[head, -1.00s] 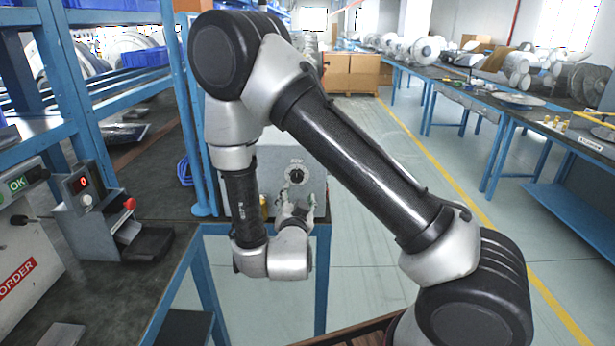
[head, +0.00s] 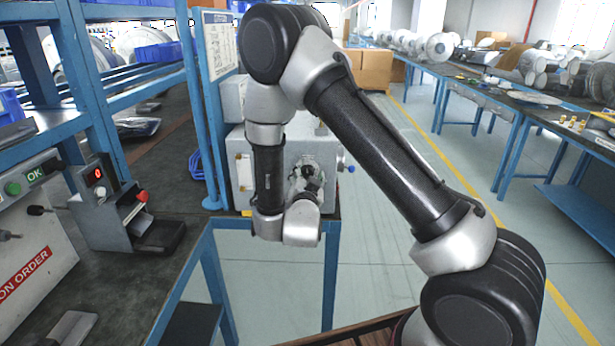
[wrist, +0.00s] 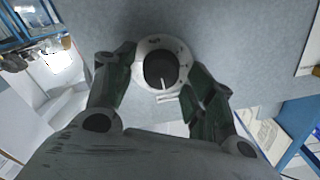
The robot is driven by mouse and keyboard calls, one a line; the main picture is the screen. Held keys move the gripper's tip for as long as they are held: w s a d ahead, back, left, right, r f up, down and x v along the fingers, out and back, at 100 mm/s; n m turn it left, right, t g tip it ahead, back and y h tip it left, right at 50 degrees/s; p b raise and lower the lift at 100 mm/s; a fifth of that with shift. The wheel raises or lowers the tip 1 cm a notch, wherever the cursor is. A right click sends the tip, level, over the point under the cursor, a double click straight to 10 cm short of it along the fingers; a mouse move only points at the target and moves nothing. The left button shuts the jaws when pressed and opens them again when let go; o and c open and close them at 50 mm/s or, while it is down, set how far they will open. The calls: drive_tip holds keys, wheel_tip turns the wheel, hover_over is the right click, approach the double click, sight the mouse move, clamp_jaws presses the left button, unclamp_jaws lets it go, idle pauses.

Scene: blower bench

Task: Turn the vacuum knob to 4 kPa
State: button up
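The vacuum knob (wrist: 161,70) is a round black knob with a white pointer, on a white dial ring with dark marks. In the wrist view the pointer is toward the bottom of the picture. The dial's numbers are too small to read. My gripper (wrist: 158,72) is open, with one dark green finger on each side of the dial. A gap shows between each finger and the black knob. In the head view my gripper (head: 308,175) is at the front of the grey box (head: 243,170) that carries the knob, and mostly covers the dial.
The grey box stands on a blue-framed bench (head: 275,222) beside a blue post (head: 208,110). A device with a red display (head: 98,172) and a red button is to the left. Open floor lies to the right.

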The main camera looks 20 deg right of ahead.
drive_tip(key=c, duration=0.9)
drive_tip(key=shift+o, duration=0.2)
drive_tip(key=shift+n, duration=0.3)
drive_tip(key=n, duration=0.3)
drive_tip(key=shift+a+n, duration=0.1)
drive_tip(key=shift+n, duration=1.9)
drive_tip(key=o, duration=1)
drive_tip(key=shift+o, duration=0.2)
